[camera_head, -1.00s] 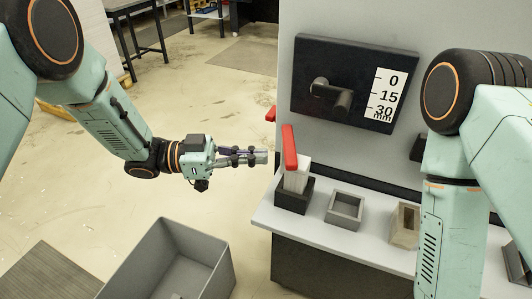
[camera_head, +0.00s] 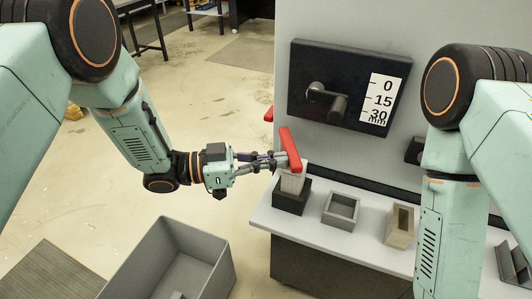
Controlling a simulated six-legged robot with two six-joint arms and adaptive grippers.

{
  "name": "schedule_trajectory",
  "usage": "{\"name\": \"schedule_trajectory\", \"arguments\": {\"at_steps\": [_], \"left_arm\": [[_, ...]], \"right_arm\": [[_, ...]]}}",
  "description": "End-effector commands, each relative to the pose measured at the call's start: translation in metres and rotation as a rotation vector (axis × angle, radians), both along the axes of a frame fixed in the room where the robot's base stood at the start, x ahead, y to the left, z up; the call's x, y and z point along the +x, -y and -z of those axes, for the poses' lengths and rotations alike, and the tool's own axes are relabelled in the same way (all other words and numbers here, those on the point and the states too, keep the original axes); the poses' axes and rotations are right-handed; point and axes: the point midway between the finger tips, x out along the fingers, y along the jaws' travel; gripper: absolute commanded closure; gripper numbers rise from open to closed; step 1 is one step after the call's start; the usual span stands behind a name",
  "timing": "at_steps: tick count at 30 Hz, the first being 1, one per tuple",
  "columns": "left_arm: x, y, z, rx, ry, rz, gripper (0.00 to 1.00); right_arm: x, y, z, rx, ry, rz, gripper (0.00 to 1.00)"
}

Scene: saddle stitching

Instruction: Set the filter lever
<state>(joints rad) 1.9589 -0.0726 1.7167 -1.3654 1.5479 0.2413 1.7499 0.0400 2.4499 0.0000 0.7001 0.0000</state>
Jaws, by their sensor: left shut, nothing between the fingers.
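The red lever (camera_head: 290,148) sits on a pale block (camera_head: 291,184) in a black base (camera_head: 291,199) at the left end of the bench. Its top leans to the left. My left gripper (camera_head: 278,161) is shut and empty. Its fingertips are at the left side of the red lever, around its lower half, and seem to touch it. My right arm comes in on the right, but its gripper is out of view.
A black panel (camera_head: 312,62) with a dark knob (camera_head: 327,99) and a 0-15-30 mm scale (camera_head: 381,99) is on the grey wall. An open grey box (camera_head: 342,209) and a beige block (camera_head: 400,227) stand on the bench (camera_head: 300,230). A grey bin (camera_head: 205,255) is below left.

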Motion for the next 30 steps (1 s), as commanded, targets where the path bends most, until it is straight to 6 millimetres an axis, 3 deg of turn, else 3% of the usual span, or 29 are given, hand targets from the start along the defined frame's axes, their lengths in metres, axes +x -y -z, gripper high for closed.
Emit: {"name": "schedule_trajectory", "arguments": {"at_steps": [16, 30], "left_arm": [[-0.002, 0.000, 0.001, -0.001, -0.001, 0.000, 1.00], [-0.011, -0.077, 0.000, -0.003, -0.001, -0.003, 1.00]], "right_arm": [[0.000, 0.000, -0.001, 0.000, 0.000, 0.000, 0.60], [0.000, 0.000, -0.001, 0.000, 0.000, 0.000, 0.60]]}}
